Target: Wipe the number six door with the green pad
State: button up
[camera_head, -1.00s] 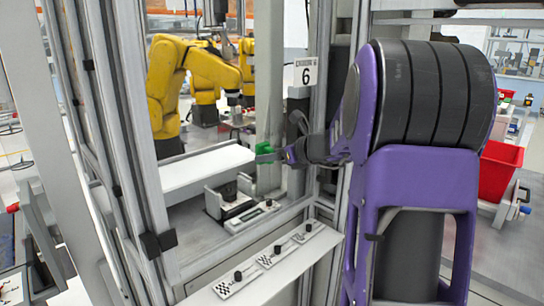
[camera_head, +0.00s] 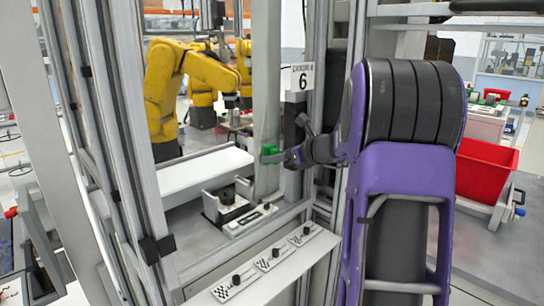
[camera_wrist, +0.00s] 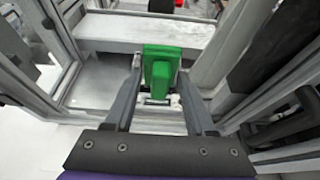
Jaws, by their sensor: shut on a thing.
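The green pad (camera_head: 270,151) is held in my gripper (camera_head: 281,155), at the right side of the framed opening below the number six sign (camera_head: 304,78). In the wrist view the green pad (camera_wrist: 160,70) stands between the two fingertips of my gripper (camera_wrist: 160,84), which are shut on it. The number six door shows as a see-through panel (camera_head: 215,110) in a metal frame. I cannot tell whether the pad touches the panel.
Yellow robot arms (camera_head: 175,90) and a white shelf (camera_head: 205,174) are behind the opening. A ledge with several black-knobbed plates (camera_head: 268,262) lies below. A metal post (camera_head: 140,120) stands left. A red bin (camera_head: 487,168) stands on the right.

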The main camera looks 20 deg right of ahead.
jog(key=shift+w+d+r, duration=0.35)
jog(key=shift+w+d, duration=0.1)
jog(key=shift+d, duration=0.65)
jog(key=shift+w+d+r, duration=0.4)
jog(key=shift+w+d, duration=0.1)
jog(key=shift+d, duration=0.6)
jog(key=shift+w+d+r, duration=0.35)
jog(key=shift+w+d, duration=0.1)
jog(key=shift+d, duration=0.65)
jog(key=shift+s+a+b, duration=0.35)
jog(key=shift+s+a, duration=0.05)
jog(key=shift+a, duration=0.5)
jog(key=shift+s+a+b, duration=0.3)
jog(key=shift+s+a, duration=0.05)
jog(key=shift+a, duration=0.5)
jog(key=shift+a, duration=0.1)
